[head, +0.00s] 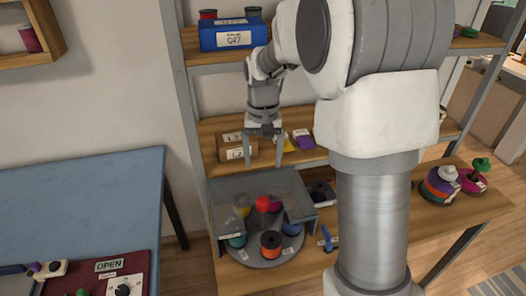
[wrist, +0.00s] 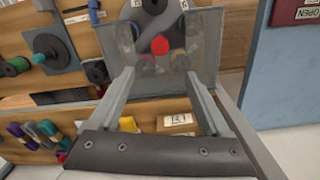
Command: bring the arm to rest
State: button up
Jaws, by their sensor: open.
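My gripper (head: 262,158) hangs fingers-down in front of the middle shelf in the head view. It is above the grey, clear-sided housing on the lower shelf and apart from it. In the wrist view the two fingers of my gripper (wrist: 160,78) stand wide apart with nothing between them. The housing (head: 235,187) holds a round grey turntable with several coloured spools, among them an orange one (head: 271,244) at the front. In the wrist view the housing's clear panel (wrist: 201,56) and a red knob (wrist: 160,44) show beyond the fingertips.
A blue bin (head: 233,36) is on the upper shelf. Cardboard boxes (head: 237,153) lie on the middle shelf beside my gripper. Stacked spools (head: 440,187) stand at the right of the lower shelf. A blue table (head: 80,200) with a dark red panel (head: 132,262) is at left, mostly bare.

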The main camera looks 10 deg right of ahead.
jog(key=shift+r, duration=0.85)
jog(key=s+r+n+t, duration=0.1)
jog(key=s+r+t, duration=0.2)
jog(key=s+r, duration=0.65)
jog(key=s+n+t, duration=0.1)
jog(key=s+t, duration=0.1)
jog(key=s, duration=1.1)
jog(key=shift+s+f+n+t, duration=0.3)
